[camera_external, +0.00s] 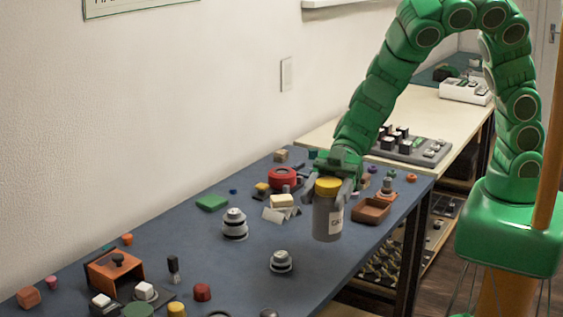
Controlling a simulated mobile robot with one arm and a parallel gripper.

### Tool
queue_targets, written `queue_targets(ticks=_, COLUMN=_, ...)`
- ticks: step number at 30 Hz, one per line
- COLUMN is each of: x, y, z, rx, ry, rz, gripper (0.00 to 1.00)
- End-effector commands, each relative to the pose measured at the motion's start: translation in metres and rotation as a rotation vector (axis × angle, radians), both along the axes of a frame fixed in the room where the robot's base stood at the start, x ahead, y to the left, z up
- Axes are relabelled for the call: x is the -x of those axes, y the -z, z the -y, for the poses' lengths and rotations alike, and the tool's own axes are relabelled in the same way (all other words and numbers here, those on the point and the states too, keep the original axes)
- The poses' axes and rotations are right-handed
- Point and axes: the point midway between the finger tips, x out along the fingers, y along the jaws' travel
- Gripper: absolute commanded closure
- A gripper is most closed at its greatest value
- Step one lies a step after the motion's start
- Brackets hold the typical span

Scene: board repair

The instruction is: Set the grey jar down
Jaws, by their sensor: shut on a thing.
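The grey jar (327,219) has a yellow lid and a pale label, and it is upright. My gripper (328,188) is at the end of the green arm and is shut on the jar near its lid. The jar shows in front of the right part of the blue-grey table top (300,250). I cannot tell whether its base touches the table or hangs above it.
A brown tray (371,210) is just right of the jar. A grey stacked part (235,225) and a smaller one (281,261) stand to its left. A red round part (283,178) lies behind. Bare table shows between the jar and the grey parts.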

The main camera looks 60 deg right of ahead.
Motion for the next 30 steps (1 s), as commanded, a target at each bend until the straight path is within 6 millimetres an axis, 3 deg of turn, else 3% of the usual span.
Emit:
queue_targets(ticks=5, x=-0.014, y=-0.003, z=-0.001, rx=-0.005, ry=0.039, rz=0.007, gripper=1.0)
queue_targets(ticks=8, x=-0.041, y=-0.005, z=-0.005, rx=-0.008, ry=0.107, rz=0.018, gripper=1.0)
queue_targets(ticks=15, x=-0.124, y=-0.006, z=-0.006, rx=-0.007, ry=0.331, rz=0.02, gripper=1.0)
queue_targets(ticks=19, x=-0.159, y=-0.006, z=-0.002, rx=-0.007, ry=0.427, rz=0.012, gripper=1.0)
queue_targets(ticks=25, x=-0.185, y=-0.005, z=0.003, rx=-0.003, ry=0.502, rz=0.001, gripper=1.0)
queue_targets(ticks=30, x=-0.198, y=0.002, z=-0.006, rx=-0.001, ry=0.509, rz=0.0, gripper=1.0)
